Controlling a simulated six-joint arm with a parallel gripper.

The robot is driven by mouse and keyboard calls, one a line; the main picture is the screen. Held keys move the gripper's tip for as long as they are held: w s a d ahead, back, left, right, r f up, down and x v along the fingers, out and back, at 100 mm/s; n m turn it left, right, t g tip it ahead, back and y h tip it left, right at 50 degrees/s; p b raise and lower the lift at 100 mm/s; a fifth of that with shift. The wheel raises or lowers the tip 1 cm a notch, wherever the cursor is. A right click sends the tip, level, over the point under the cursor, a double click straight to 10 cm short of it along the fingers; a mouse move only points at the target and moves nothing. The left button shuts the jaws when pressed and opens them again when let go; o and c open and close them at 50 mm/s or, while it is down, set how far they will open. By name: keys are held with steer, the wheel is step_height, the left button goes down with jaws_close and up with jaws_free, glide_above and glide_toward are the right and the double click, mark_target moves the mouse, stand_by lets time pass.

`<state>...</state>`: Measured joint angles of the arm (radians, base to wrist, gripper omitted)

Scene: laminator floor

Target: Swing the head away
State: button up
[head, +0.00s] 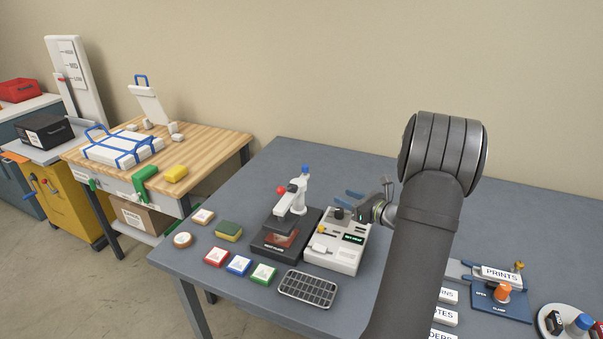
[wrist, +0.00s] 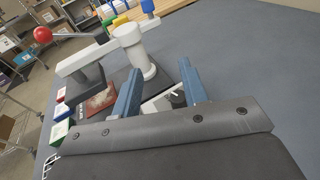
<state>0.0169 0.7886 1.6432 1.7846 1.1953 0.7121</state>
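The press (head: 287,252) stands on the grey table, with a dark base and a brick-red plate (head: 282,239) on it. My gripper (head: 348,203), with blue fingers, is open and empty, to the right of the post and apart from the knob. Both fingers show apart in the wrist view (wrist: 160,88).
A white control box (head: 338,250) stands right of the press, below my gripper. Red, blue and green tiles (head: 239,265), a sponge (head: 228,231) and a dark rack (head: 307,289) lie left and in front. The table behind the press is clear.

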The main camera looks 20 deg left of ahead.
mark_target(307, 167)
steer(key=shift+y, duration=0.9)
steer(key=r+x, duration=0.1)
steer(key=x, duration=0.5)
steer(key=r+x, duration=0.1)
steer(key=x, duration=0.4)
steer(key=r+x, duration=0.1)
steer(key=x, duration=0.5)
steer(key=shift+a+r, duration=0.3)
steer(key=shift+r, duration=0.05)
jaws_close()
